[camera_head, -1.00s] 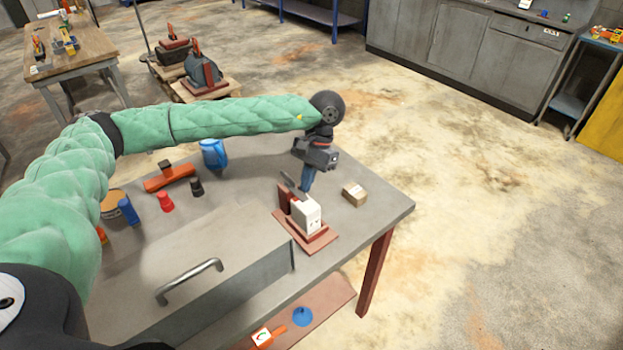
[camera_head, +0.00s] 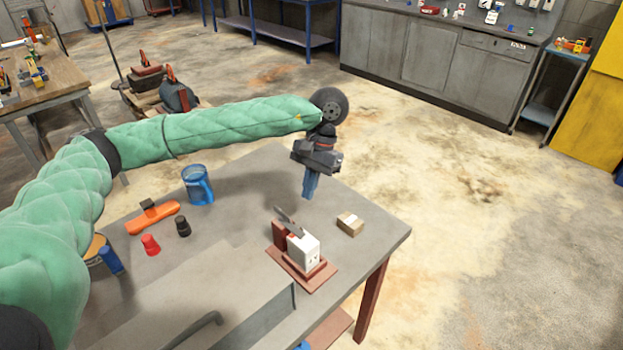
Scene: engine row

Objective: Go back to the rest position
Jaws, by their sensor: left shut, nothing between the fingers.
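My left gripper (camera_head: 310,186) hangs above the far right part of the grey workbench (camera_head: 365,253), with its blue fingers shut and empty. My left arm, in a green padded sleeve, reaches in from the left and across the bench's far side. The gripper is apart from the red and white block device (camera_head: 303,253) below it and from the small cardboard box (camera_head: 350,224) to its lower right. My right gripper does not show.
On the bench stand a blue mug (camera_head: 197,187), an orange tool (camera_head: 152,218), a red cap (camera_head: 150,245), a black cap (camera_head: 183,227) and a blue cylinder (camera_head: 110,260). Open floor lies right of the bench. Grey cabinets (camera_head: 430,62) line the back.

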